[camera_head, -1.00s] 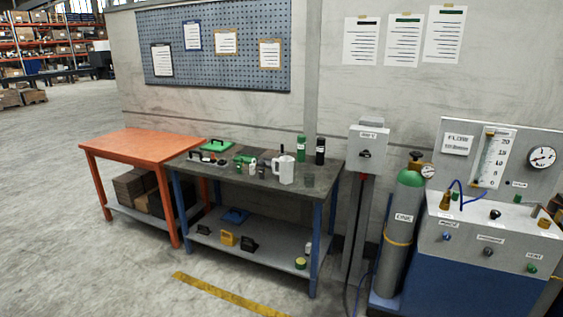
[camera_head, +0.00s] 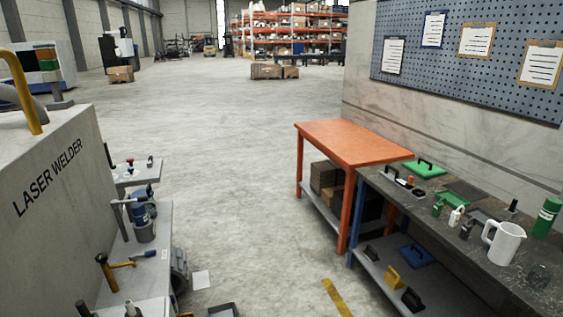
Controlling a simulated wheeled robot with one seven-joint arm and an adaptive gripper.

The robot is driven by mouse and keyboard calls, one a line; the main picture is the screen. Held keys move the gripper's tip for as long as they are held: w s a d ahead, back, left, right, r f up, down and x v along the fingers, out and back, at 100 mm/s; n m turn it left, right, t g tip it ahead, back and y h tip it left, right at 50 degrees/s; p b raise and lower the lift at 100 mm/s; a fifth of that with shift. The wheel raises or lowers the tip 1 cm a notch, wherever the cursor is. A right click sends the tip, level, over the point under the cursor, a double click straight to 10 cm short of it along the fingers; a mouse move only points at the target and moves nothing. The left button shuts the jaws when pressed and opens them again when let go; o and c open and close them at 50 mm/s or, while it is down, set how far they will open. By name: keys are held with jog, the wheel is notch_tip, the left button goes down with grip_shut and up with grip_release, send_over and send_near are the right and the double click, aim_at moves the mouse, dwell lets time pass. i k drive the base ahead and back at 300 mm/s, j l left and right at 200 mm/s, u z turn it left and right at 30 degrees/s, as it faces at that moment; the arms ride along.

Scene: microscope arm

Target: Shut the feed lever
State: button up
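I cannot pick out a feed lever in the present view. The flow panel with its knobs and the gas cylinder, seen a second ago, are outside the picture now. A grey cabinet marked LASER WELDER (camera_head: 55,200) stands close at the left, with a yellow bent bar (camera_head: 22,92) on top. No part of it can be told as the feed lever. My gripper is not in view.
Tool shelves (camera_head: 150,270) stand beside the cabinet. At the right are an orange table (camera_head: 350,139) and a dark workbench (camera_head: 478,255) with a white jug (camera_head: 502,245). Open concrete floor (camera_head: 235,150) lies between. Crates (camera_head: 267,71) and racks are far back.

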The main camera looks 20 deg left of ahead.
aim_at(133, 257)
jog(key=i+j+u, duration=0.15)
jog(key=u, duration=0.3)
jog(key=i+u, duration=0.3)
jog(key=u, duration=0.15)
jog(key=i+u, duration=0.2)
jog(key=u, duration=0.25)
jog(key=i+l+u, duration=0.1)
jog(key=i+u, duration=0.15)
jog(key=u, duration=0.25)
jog(key=i+l+u, duration=0.15)
jog(key=u, duration=0.3)
jog(key=i+l, duration=0.15)
jog(key=i, duration=0.25)
jog(key=i+l+u, duration=0.1)
jog(key=i, duration=0.25)
jog(key=i+l, duration=0.15)
jog(key=i, duration=0.25)
